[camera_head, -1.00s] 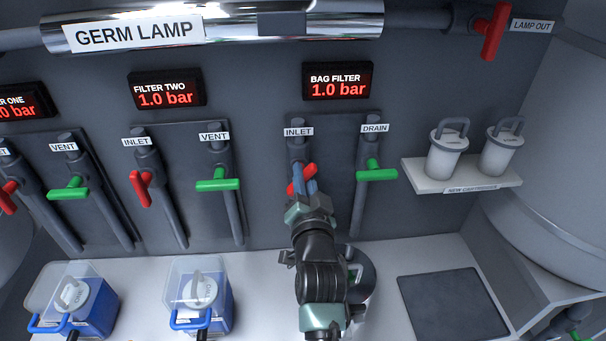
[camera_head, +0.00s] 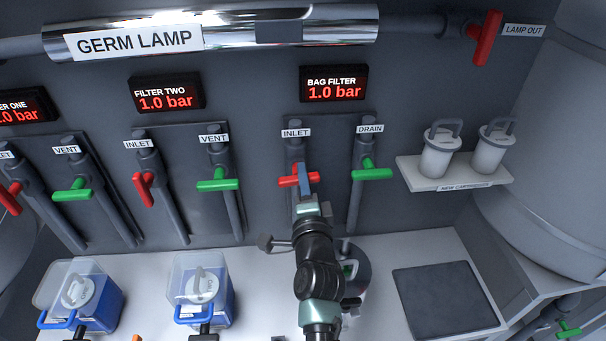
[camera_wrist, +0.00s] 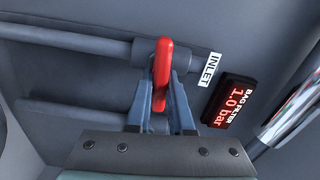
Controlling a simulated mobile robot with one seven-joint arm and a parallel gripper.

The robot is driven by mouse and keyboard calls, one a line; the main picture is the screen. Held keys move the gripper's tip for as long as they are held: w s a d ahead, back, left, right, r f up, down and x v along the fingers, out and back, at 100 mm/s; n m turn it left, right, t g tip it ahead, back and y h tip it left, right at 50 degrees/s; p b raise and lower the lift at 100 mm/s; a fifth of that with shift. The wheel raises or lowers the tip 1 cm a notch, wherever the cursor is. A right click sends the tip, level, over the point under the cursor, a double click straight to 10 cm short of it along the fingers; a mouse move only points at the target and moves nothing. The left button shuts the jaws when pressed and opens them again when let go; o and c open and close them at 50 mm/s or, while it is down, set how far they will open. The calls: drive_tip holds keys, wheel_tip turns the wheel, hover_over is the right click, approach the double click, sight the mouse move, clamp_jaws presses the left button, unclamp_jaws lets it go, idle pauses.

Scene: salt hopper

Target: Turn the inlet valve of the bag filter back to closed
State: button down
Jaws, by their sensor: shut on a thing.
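The bag filter's inlet valve has a red handle (camera_head: 286,182), below the INLET label and the bag filter display (camera_head: 334,83), which reads 1.0 bar. The handle now lies crosswise to its pipe, level in the head view. In the wrist view the red handle (camera_wrist: 162,62) stands upright across the sideways pipe. My gripper (camera_head: 304,178) is shut on the handle, its blue-grey fingers (camera_wrist: 160,92) on either side of it. The fingers hide the middle of the handle in the head view.
The green drain handle (camera_head: 371,174) lies crosswise just right of the inlet handle. A shelf with new cartridges (camera_head: 455,172) is farther right. Filter two's red inlet handle (camera_head: 144,189) and green vent handle (camera_head: 218,185) are to the left. Two blue boxes (camera_head: 218,300) stand on the counter.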

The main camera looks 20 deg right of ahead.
drive_tip(key=shift+f+m, duration=0.1)
drive_tip(key=shift+m, duration=0.3)
drive_tip(key=c, duration=0.8)
unclamp_jaws()
drive_tip(key=p+v, duration=0.4)
drive_tip(key=v, duration=0.9)
